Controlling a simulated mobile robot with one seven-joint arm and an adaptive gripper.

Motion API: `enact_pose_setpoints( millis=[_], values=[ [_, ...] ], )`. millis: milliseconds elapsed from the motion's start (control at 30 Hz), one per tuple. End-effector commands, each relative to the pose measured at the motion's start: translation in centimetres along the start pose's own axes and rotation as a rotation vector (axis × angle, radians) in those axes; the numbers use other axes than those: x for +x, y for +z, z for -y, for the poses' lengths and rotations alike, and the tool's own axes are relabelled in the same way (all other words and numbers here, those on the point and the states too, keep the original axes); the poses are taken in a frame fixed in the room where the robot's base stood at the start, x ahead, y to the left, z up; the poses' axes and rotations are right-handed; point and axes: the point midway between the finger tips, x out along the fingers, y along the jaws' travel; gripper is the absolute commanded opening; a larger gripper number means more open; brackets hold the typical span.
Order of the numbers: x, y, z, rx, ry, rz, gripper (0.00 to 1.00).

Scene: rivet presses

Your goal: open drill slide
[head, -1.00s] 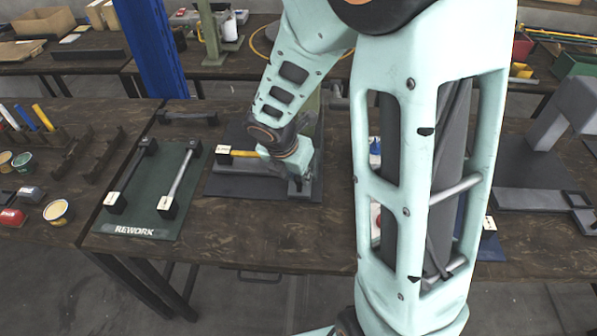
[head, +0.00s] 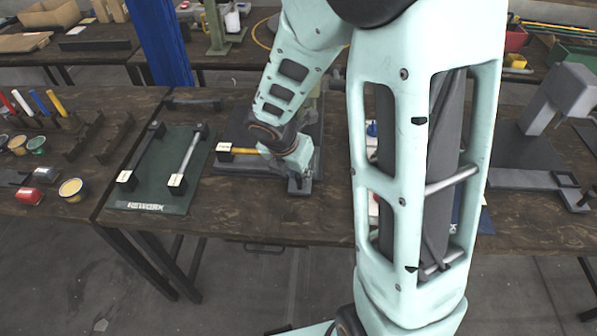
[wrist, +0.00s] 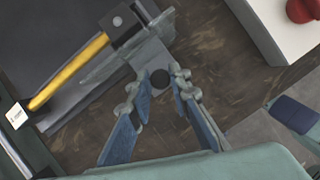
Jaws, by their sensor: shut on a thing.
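The slide (head: 240,151) is a yellow bar with a white-labelled block at its left end, lying on a dark plate (head: 215,168). In the wrist view the yellow bar (wrist: 72,68) runs diagonally to a dark end block (wrist: 118,20), beside a grey block (wrist: 150,52).
A green REWORK mat (head: 150,205) with two bars lies left of the plate. Small tubs (head: 70,187) and coloured-handled tools (head: 55,100) are further left. A grey press (head: 560,100) stands at the right. My arm hides the table's middle.

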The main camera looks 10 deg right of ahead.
Motion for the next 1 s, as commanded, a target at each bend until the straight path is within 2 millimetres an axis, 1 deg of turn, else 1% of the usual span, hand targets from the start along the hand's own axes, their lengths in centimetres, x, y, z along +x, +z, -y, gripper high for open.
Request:
enact_pose_setpoints(
  millis=[100, 133, 267, 533, 667, 767, 867, 1000],
  values=[
    [0.0, 0.0, 0.0, 0.002, 0.001, 0.000, 0.00],
    [0.0, 0.0, 0.0, 0.002, 0.001, 0.000, 0.20],
    [0.0, 0.0, 0.0, 0.001, 0.001, 0.000, 0.34],
    [0.0, 0.0, 0.0, 0.001, 0.001, 0.001, 0.35],
    [-0.6, 0.1, -0.1, 0.002, 0.003, 0.003, 0.35],
    [-1.6, 0.2, -0.1, 0.003, 0.003, 0.004, 0.35],
    [-3.2, 0.2, -0.1, 0.004, 0.004, 0.004, 0.35],
    [-5.8, 0.2, -0.1, 0.004, 0.005, 0.005, 0.35]
  ],
)
